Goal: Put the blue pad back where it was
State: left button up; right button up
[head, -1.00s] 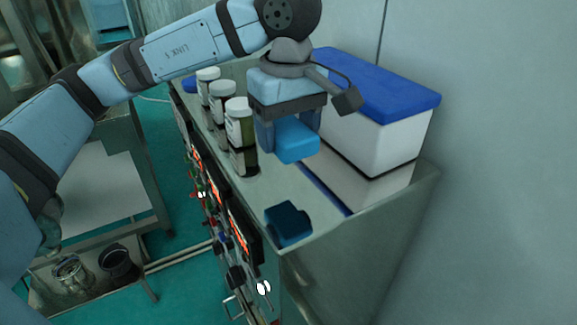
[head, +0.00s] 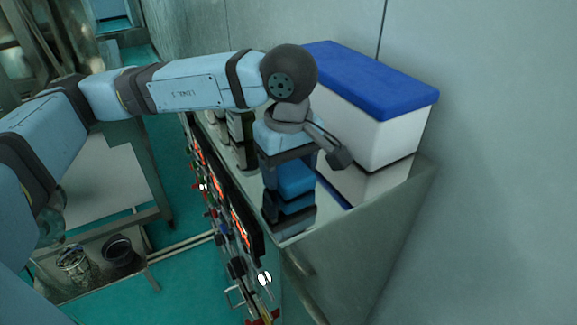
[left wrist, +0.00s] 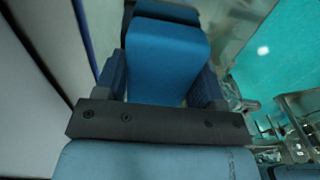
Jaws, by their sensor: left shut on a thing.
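The blue pad (head: 295,177) is held by my left gripper (head: 288,187) low over the front end of the shiny cabinet top (head: 330,222). In the left wrist view the pad (left wrist: 168,60) fills the space between the two fingers of the gripper (left wrist: 160,82), which is shut on it. A dark blue reflection of the pad shows on the metal just below it. I cannot tell whether the pad touches the top. My right gripper is not in view.
A white box with a blue lid (head: 375,85) stands close to the right of the gripper. Several bottles (head: 240,140) stand behind, partly hidden by my arm. A panel with knobs and lit displays (head: 240,228) runs along the cabinet's left side.

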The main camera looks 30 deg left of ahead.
aim_at(289, 166)
pick_arm(q)
jog(key=o, duration=0.9)
jog(key=shift+f, duration=0.1)
jog(key=shift+r, duration=0.2)
notch_tip(289, 166, up, 12)
jog(key=b, duration=0.2)
jog(key=shift+b, duration=0.4)
